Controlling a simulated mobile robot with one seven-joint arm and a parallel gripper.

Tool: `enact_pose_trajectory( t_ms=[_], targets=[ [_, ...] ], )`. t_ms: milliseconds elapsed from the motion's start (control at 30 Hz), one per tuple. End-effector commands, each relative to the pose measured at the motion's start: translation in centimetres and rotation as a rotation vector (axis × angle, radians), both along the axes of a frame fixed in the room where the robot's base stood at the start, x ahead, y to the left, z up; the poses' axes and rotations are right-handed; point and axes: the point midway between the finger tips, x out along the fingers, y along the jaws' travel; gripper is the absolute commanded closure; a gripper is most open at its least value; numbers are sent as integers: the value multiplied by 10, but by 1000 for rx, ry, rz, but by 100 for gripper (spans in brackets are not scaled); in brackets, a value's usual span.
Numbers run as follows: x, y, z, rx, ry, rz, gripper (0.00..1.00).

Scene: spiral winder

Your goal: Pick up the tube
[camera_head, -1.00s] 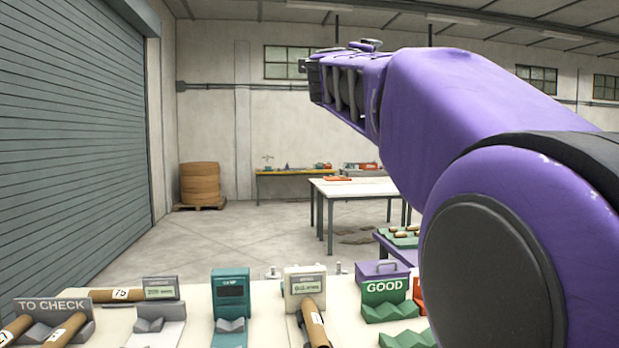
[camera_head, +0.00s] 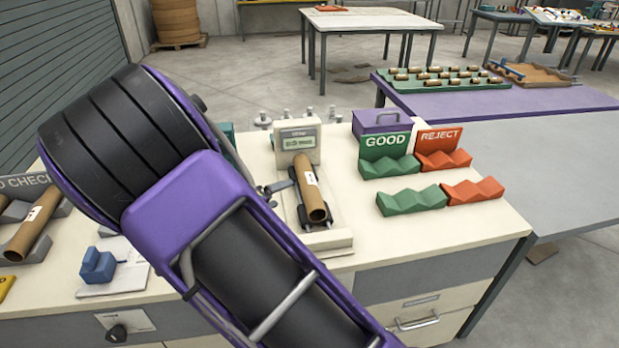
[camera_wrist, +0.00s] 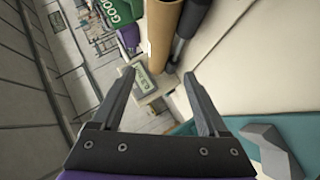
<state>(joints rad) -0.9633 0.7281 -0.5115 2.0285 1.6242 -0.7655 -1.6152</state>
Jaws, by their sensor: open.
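A brown cardboard tube (camera_head: 309,186) with a white label lies in a cradle on the cream measuring stand (camera_head: 338,238), its far end at the display. It also shows in the wrist view (camera_wrist: 163,38), beyond the fingertips and near the upper middle. My gripper (camera_wrist: 158,77) is open, with nothing between its two dark fingers. In the head view the arm hides most of the gripper, which is just left of the stand. Another labelled tube (camera_head: 36,222) lies in the TO CHECK rack at the left.
Green GOOD cradles (camera_head: 411,200) and red REJECT cradles (camera_head: 472,192) stand right of the stand, with a purple box (camera_head: 381,122) behind. A blue block (camera_head: 97,266) sits on a plate at front left. Small metal posts stand behind the display. The bench's right front corner is clear.

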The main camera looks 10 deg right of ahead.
Motion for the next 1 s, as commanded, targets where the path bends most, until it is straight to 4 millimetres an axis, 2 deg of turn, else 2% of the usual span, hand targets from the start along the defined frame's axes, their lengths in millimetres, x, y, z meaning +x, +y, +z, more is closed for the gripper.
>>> enact_pose_trajectory(
  t_ms=[400, 733, 1000],
  targets=[
    [63, -53, -35, 1, -6, -4, 23],
    [84, -68, -46, 2, -6, -2, 23],
    [111, -89, -60, 4, -7, -1, 23]
  ],
)
